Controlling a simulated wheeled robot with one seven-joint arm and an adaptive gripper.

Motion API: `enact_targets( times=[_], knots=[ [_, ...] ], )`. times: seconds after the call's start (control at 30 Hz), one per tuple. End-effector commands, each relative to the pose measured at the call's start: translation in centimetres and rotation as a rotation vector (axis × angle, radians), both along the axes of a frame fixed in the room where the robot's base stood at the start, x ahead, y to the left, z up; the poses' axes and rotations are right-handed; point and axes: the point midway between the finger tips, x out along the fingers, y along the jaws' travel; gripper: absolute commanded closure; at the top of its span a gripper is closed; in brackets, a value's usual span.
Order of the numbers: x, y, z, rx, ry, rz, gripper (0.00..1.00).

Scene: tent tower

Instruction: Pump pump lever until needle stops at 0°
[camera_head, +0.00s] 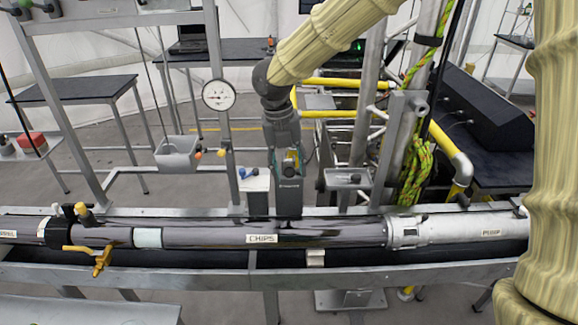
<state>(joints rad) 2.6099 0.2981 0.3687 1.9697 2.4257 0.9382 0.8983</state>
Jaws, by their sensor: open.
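A round white gauge (218,95) hangs on a grey post left of my wrist; its dark needle is too small to read exactly. My gripper (289,205) is open and hangs down behind the long pipe, left of the grey uprights. Its fingertips are hard to make out, and I see nothing held in it. I cannot pick out the pump lever with certainty. A slanted grey metal bar (396,140) with a short cylinder near its top stands to the right, apart from my gripper.
A long horizontal pipe (330,234), labelled CHIPS and PUMP, crosses the foreground in a trough. Yellow-green rope (415,172) hangs at the right. A dark console (480,125) stands beyond. A small grey bin (178,153) sits left of the gauge post.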

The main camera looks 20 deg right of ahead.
Motion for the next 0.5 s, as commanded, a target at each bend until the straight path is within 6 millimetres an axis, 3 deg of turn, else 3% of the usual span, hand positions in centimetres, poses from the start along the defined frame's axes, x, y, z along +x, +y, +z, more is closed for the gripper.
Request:
enact_targets(
  times=[0.2,0.5],
  knots=[
    [0.0,-0.2,-1.4,0.000,0.000,0.001,0.53],
    [0.0,-0.1,-1.7,0.000,-0.001,0.002,0.53]
  ],
)
